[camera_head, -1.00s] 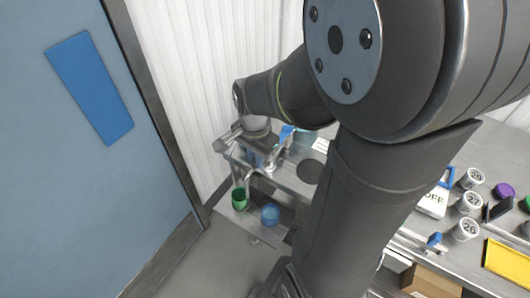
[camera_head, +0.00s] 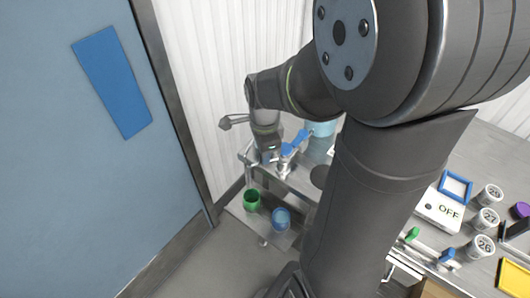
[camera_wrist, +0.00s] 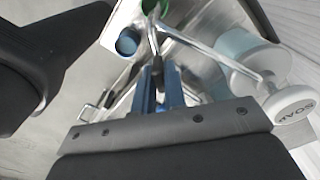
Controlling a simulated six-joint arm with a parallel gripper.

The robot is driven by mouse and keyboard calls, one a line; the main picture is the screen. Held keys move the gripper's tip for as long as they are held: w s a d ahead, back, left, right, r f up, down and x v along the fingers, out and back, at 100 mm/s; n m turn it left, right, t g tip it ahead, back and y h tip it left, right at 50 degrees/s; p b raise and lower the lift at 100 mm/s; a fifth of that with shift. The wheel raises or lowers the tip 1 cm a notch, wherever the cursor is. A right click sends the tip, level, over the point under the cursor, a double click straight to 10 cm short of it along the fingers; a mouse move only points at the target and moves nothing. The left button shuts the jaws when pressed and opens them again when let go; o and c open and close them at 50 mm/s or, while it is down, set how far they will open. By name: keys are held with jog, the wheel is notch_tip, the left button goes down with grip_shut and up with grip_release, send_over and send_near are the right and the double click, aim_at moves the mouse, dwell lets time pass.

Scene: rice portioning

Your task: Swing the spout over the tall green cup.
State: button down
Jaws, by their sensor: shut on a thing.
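The green cup (camera_head: 251,202) stands on the low metal shelf, left of the blue cup (camera_head: 281,219). In the wrist view the green cup (camera_wrist: 151,6) is cut off at the top edge. The bent metal spout (camera_head: 247,165) reaches left from the tap. Its downturned end appears just above the green cup's mouth; exact alignment is hard to tell. In the wrist view the spout (camera_wrist: 215,50) runs as a long pipe toward the green cup. My gripper (camera_wrist: 158,82) has its blue fingers closed around part of the spout; the exact contact is partly hidden.
A white SOAP-marked top (camera_wrist: 291,103) and a pale teal container (camera_wrist: 250,55) are right of my gripper in the wrist view. A door (camera_head: 75,190) and a white corrugated wall (camera_head: 195,90) bound the left side.

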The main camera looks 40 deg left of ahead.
jog(key=shift+a, duration=0.1)
jog(key=c, duration=1.5)
grip_release()
jog(key=shift+r, duration=0.1)
notch_tip(320, 180, up, 17)
jog(key=shift+r, duration=0.15)
notch_tip(320, 180, down, 18)
jog(key=shift+r, duration=0.25)
jog(key=shift+r, duration=0.15)
